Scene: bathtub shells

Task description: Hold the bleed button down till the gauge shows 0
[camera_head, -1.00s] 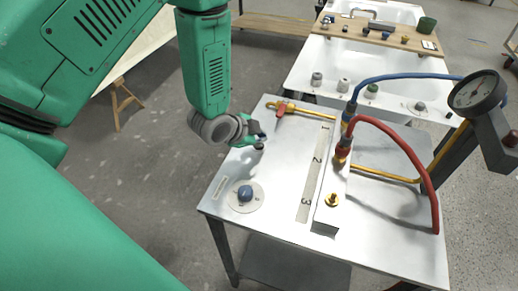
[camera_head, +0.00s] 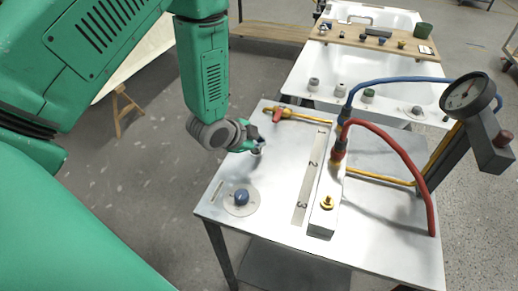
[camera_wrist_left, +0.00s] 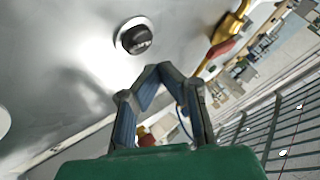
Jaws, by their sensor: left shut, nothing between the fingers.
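A small black button (camera_wrist_left: 136,39) in a pale ring is on the bench top in the left wrist view. My left gripper (camera_head: 257,143) is shut and empty close to this button, near the bench's left side. In the left wrist view its fingertips (camera_wrist_left: 159,70) meet just beside the button, seemingly apart from it. No label tells which is the bleed button.
The metal bench (camera_head: 270,215) carries a blue knob (camera_head: 241,197), a brass valve with a red handle (camera_head: 277,115), a strip numbered 1 to 3 (camera_head: 309,175) and a brass fitting (camera_head: 327,202). Red (camera_head: 405,168) and blue (camera_head: 385,82) hoses arch over its right side. A bathtub (camera_head: 330,75) stands behind.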

